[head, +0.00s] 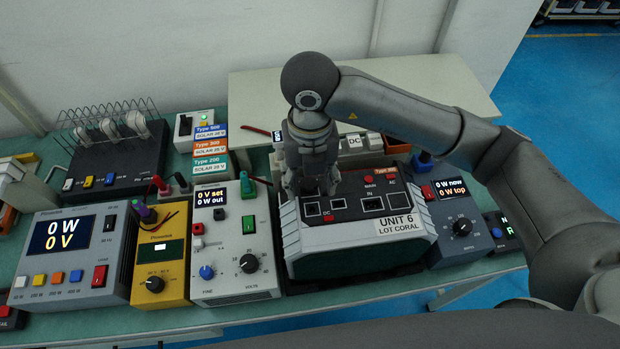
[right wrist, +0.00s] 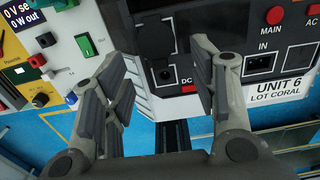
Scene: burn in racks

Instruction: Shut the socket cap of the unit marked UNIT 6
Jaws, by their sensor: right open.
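UNIT 6 (head: 360,243) is a grey and white box with a dark top panel, standing near the table's front edge. Its label also shows in the right wrist view (right wrist: 281,88). In that view a dark square flap (right wrist: 154,37), which looks like the socket cap, sits just above the DC socket (right wrist: 165,73); it appears to be open. My right gripper (head: 312,188) is over the left part of the panel and hides some of it. In the right wrist view the gripper (right wrist: 158,55) is open and empty, its fingers on either side of the flap. My left gripper is out of view.
A white supply (head: 235,270) with knobs stands close left of the unit, and a blue-grey meter (head: 460,235) close right. A yellow meter (head: 162,265) and a large display box (head: 75,260) are further left. A pale raised shelf (head: 440,85) lies behind.

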